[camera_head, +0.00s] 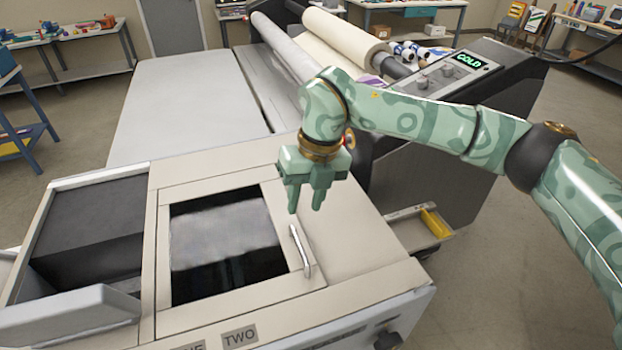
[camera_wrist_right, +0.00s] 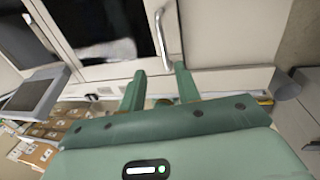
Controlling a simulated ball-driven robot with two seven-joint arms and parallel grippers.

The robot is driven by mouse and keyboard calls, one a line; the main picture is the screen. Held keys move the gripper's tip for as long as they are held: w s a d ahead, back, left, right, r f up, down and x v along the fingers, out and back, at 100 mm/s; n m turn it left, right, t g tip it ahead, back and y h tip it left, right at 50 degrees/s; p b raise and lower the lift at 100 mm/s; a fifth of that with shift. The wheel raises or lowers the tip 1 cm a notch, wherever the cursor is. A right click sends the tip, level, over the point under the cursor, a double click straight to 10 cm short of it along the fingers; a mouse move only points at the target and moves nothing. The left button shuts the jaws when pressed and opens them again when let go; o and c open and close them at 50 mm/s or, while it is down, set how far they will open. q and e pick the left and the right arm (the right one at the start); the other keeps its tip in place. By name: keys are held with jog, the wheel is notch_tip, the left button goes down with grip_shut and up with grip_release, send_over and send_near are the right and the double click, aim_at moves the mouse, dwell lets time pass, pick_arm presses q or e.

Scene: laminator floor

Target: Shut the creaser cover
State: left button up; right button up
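The creaser fills the foreground, with a beige windowed cover panel (camera_head: 178,200) lying flat on its top above the label TWO. A pale bar handle (camera_head: 301,251) stands at the panel's right side. Dark glass or an opening fills the panel's middle. To its left is an uncovered dark bay (camera_head: 90,225). My right gripper (camera_head: 305,208) is open and empty, pointing down above the panel's right part, near the handle. In the right wrist view the handle (camera_wrist_right: 160,35) shows beyond the open fingers (camera_wrist_right: 160,85), apart from them. My left gripper is not in view.
A grey box-like unit (camera_head: 70,315) juts up at the front left. A laminator with rollers (camera_head: 345,38) and a COLD display (camera_head: 468,61) stands behind. An open drawer (camera_head: 425,228) sticks out at the right. Open floor lies at the right.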

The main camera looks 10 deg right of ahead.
notch_tip(320, 180, up, 6)
jog(key=d, duration=0.1)
jog(key=shift+r+b, duration=0.25)
jog(key=shift+b, duration=0.2)
jog(key=shift+w+d, duration=0.1)
jog(key=shift+d, duration=0.05)
